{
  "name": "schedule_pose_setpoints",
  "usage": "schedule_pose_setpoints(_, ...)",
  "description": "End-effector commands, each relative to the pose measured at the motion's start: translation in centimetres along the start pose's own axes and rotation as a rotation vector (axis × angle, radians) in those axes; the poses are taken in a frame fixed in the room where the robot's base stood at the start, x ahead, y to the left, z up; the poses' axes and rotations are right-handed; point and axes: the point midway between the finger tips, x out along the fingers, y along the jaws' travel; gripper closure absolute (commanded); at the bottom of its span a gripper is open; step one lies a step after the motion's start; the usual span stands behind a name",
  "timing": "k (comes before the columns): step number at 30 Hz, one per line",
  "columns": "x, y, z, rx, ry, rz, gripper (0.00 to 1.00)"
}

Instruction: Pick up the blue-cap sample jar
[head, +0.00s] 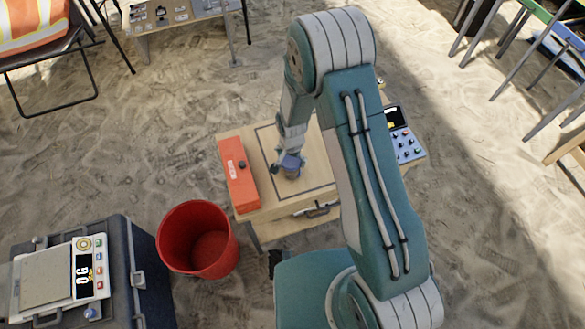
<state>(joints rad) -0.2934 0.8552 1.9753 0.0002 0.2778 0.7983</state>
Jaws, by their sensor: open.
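The blue-cap sample jar (291,171) stands on the small wooden table (262,208), inside a dark outlined square. It looks small and bluish-grey, and my gripper and arm partly hide it from above. My gripper (286,163) points down at the jar and is open. One dark fingertip shows just left of the jar; the other is hard to make out. I cannot tell whether the fingers touch the jar.
An orange-red box (238,177) lies on the table's left side. A control box with knobs (405,146) stands at its right. A red bucket (198,240) is on the sand. A scale (45,283) rests on a dark case (125,262) at lower left.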

Motion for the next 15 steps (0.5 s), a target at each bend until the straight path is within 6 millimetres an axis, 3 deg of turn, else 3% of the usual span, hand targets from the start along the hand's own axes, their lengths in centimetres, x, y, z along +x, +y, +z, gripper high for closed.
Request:
schedule_pose_setpoints(1,1.61,1.15,1.08,0.001,-0.029,0.029,0.00)
schedule_pose_setpoints(6,1.59,1.14,1.08,0.000,-0.029,0.029,0.00)
schedule_pose_setpoints(7,1.52,1.13,1.09,0.000,-0.027,0.028,0.05)
schedule_pose_setpoints(11,1.44,1.07,1.05,0.000,-0.026,0.026,0.62)
schedule_pose_setpoints(15,1.40,1.01,1.00,0.000,-0.025,0.025,0.62)
